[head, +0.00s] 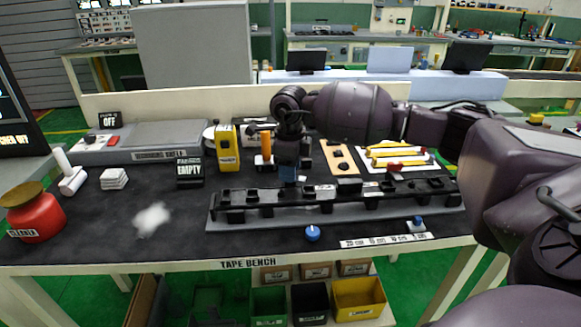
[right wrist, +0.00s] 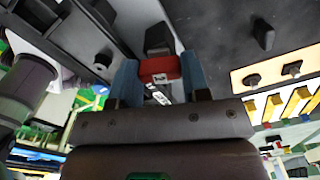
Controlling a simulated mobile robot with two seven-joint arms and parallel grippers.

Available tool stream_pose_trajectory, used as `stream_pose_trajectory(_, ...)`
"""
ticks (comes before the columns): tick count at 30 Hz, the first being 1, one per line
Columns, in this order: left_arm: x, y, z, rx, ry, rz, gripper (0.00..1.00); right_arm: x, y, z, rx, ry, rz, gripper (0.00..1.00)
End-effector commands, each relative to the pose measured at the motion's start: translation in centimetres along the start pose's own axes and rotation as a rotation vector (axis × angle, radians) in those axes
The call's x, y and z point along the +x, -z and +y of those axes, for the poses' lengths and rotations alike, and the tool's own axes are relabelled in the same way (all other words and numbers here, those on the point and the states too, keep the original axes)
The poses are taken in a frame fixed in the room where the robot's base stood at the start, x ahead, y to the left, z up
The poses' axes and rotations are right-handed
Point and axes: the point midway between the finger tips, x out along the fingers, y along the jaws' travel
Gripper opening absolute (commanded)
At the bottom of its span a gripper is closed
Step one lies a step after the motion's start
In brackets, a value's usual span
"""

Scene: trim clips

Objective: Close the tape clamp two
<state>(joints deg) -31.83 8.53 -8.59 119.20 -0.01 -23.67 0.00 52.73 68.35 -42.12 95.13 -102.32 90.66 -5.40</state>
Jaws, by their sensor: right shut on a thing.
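A long grey rail (head: 340,212) with several black clamps lies along the front of the bench mat. My right gripper (head: 288,178) points down over the left half of this rail. In the right wrist view its two blue fingers (right wrist: 161,82) are shut on a red clamp piece (right wrist: 160,68), with a black block (right wrist: 158,38) just beyond it. In the head view the gripper hides this piece, and I cannot read which clamp number it is. My left gripper is not in view.
A blue knob (head: 312,233) sits in front of the rail. Behind the rail stand a yellow box (head: 227,148), an orange-topped tool (head: 265,146) and a tray of yellow sticks (head: 398,156). A red cleaner jar (head: 34,212) is at far left. The mat's left middle is mostly free.

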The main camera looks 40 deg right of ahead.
Motion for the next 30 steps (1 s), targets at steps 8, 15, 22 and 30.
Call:
stream_pose_trajectory(8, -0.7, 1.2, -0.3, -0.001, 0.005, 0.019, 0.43, -0.5, 0.0, 0.0, 0.206, 0.002, -0.005, 0.19)
stream_pose_trajectory(15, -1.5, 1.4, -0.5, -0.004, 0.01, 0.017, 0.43, -0.5, 0.0, 0.0, 0.435, 0.001, -0.004, 0.19)
stream_pose_trajectory(22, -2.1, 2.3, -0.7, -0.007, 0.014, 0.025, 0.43, -0.6, 0.0, 0.0, 0.653, 0.001, -0.005, 0.19)
stream_pose_trajectory(30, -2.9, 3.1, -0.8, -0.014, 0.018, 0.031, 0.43, -0.5, 0.0, 0.0, 0.903, 0.0, -0.004, 0.19)
